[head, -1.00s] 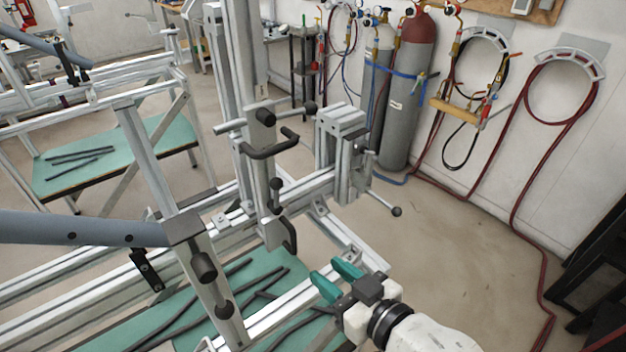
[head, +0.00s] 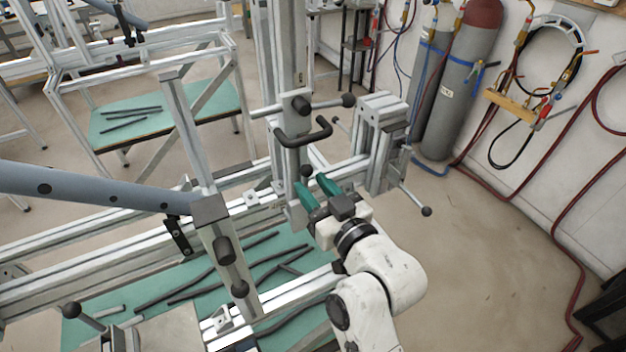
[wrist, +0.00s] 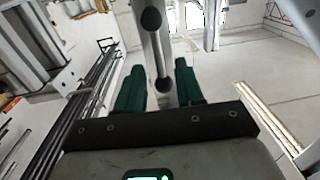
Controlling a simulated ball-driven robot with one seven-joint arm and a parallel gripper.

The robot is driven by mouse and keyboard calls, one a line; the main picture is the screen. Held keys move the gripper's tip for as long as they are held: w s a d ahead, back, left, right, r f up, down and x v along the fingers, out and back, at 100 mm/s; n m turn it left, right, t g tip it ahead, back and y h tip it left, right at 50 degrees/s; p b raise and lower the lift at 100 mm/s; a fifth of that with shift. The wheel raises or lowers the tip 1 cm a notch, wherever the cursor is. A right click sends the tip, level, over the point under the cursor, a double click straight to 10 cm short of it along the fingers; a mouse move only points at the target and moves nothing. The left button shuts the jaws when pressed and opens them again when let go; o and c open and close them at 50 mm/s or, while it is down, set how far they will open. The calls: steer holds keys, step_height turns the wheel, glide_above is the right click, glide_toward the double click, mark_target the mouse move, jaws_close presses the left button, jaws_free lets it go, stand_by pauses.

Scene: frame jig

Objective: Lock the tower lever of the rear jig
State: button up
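The upright tower (head: 285,60) of the jig carries a black bent handle (head: 302,135) and a lever ending in a black ball (head: 348,100). My gripper (head: 312,184), with teal fingers, is at the lower part of the tower, below the bent handle. The fingers are apart. In the wrist view, a grey bar with a black round end (wrist: 152,20) and a lower black knob (wrist: 162,85) shows in the gap between the fingers (wrist: 158,68). I cannot tell whether they touch it. My gripper hides part of the tower's lower fittings in the head view.
A clamp block (head: 382,135) with a ball-ended lever (head: 426,211) stands right of the tower. A thick grey-blue tube (head: 90,190) crosses at left to a post (head: 225,255). Gas cylinders (head: 465,80) stand at the back.

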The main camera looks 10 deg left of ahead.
steer(key=shift+w+a, duration=0.3)
steer(key=shift+w, duration=0.05)
jaws_close()
steer(key=shift+r, duration=0.1)
stand_by(1.2)
